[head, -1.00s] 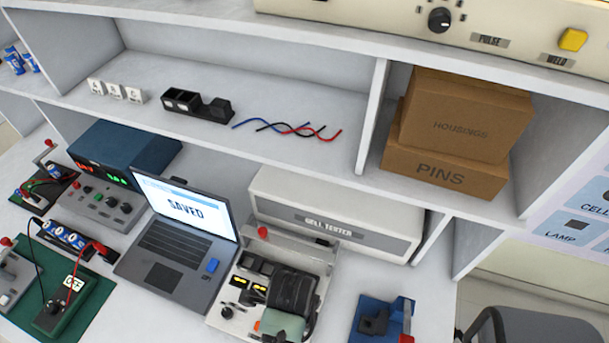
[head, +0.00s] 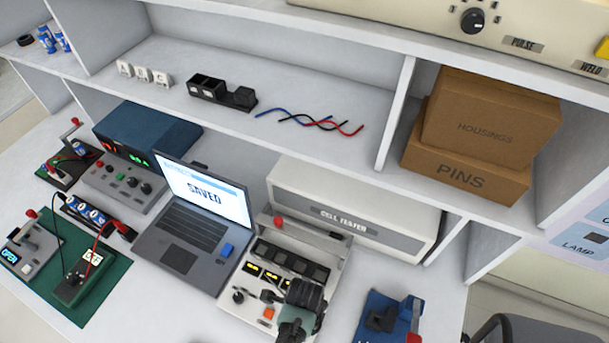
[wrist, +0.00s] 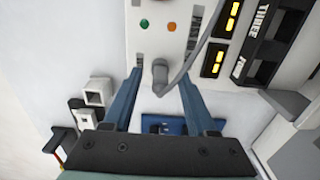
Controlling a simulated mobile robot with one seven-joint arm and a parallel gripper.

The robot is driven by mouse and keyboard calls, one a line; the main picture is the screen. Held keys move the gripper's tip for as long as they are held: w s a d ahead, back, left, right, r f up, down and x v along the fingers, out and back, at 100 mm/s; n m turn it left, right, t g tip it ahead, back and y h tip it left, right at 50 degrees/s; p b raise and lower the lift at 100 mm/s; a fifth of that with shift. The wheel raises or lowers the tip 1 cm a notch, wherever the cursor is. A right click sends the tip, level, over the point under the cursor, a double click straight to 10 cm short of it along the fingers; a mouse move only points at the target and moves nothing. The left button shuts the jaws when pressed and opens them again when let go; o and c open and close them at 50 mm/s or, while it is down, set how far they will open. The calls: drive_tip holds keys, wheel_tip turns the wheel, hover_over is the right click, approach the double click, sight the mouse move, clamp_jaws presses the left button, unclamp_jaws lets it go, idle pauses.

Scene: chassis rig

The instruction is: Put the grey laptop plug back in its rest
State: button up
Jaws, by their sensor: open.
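The grey plug (wrist: 160,74) lies between my gripper's two blue fingers in the wrist view, at the edge of a white panel. Its grey cable (wrist: 199,43) curves up and right. My gripper (wrist: 160,88) is open, with one finger on either side of the plug and gaps showing. In the head view, my gripper (head: 305,295) is a dark shape over the near right part of the white tester unit (head: 248,310); its fingertips and the plug cannot be made out there. The laptop (head: 195,225) stands open to the left, its screen reading SAVED. I cannot identify the plug's rest.
A blue fixture (head: 385,318) with a red-tipped lever stands right of the tester. In the wrist view, a white square holder (wrist: 97,91) is left of the fingers and a blue block (wrist: 178,126) below. The cell tester box (head: 340,215) stands behind.

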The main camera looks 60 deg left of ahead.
clamp_jaws()
idle(0.3)
idle(0.3)
